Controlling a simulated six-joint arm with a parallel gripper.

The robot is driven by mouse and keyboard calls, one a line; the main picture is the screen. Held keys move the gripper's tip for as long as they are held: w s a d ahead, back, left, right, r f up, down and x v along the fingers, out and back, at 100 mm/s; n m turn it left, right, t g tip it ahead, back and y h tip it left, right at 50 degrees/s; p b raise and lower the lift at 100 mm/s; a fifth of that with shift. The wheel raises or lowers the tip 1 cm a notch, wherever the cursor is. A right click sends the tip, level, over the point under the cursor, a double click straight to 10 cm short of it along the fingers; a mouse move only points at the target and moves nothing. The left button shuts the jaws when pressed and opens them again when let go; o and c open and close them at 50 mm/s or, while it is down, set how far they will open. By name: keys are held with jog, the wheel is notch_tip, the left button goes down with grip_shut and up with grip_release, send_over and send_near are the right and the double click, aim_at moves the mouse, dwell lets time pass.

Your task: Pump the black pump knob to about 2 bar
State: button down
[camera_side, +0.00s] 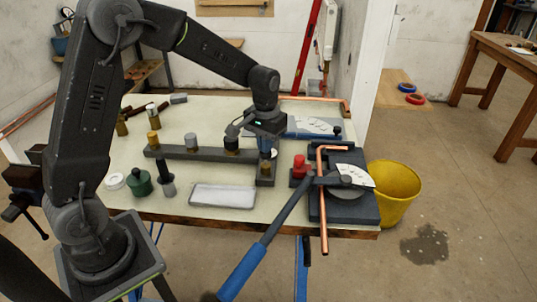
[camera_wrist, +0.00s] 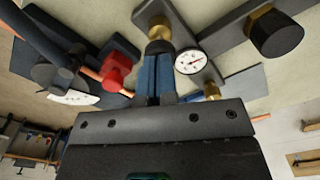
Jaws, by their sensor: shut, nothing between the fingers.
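My gripper (camera_side: 264,152) is shut and empty, its blue-dark fingers pointing down at the near right end of the grey manifold bar (camera_side: 205,154). In the wrist view its fingertips (camera_wrist: 157,58) are right at a small dark knob (camera_wrist: 160,46) on a brass collar. I cannot tell whether they touch it. This brass fitting also shows below the gripper in the side view (camera_side: 265,170). A larger black knob (camera_wrist: 277,35) on a brass collar stands farther along the bar, also in the side view (camera_side: 231,144). A round white gauge (camera_wrist: 190,61) is beside the fingers; its reading is too small to tell.
A red knob (camera_side: 300,168) and a pipe bender with a copper pipe (camera_side: 324,215) and blue-handled lever (camera_side: 243,270) are close on the right. A white tray (camera_side: 222,196) lies in front. A yellow bucket (camera_side: 395,190) stands beside the bench. Other knobs stand left.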

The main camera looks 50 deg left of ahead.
jog(key=shift+f, duration=0.95)
jog(key=shift+r, duration=1.9)
jog(key=s+d+r, duration=0.4)
jog(key=d+r, duration=0.1)
jog(key=d, duration=0.3)
jog(key=shift+s+d, duration=0.15)
jog(key=shift+d, duration=0.1)
jog(key=shift+a, duration=0.1)
jog(key=w+a+r, duration=0.2)
jog(key=w+a, duration=0.2)
jog(key=a, duration=0.4)
jog(key=shift+w+a+f, duration=0.1)
jog(key=shift+f, duration=1.55)
jog(key=shift+w+a+f, duration=0.1)
jog(key=shift+f, duration=1.55)
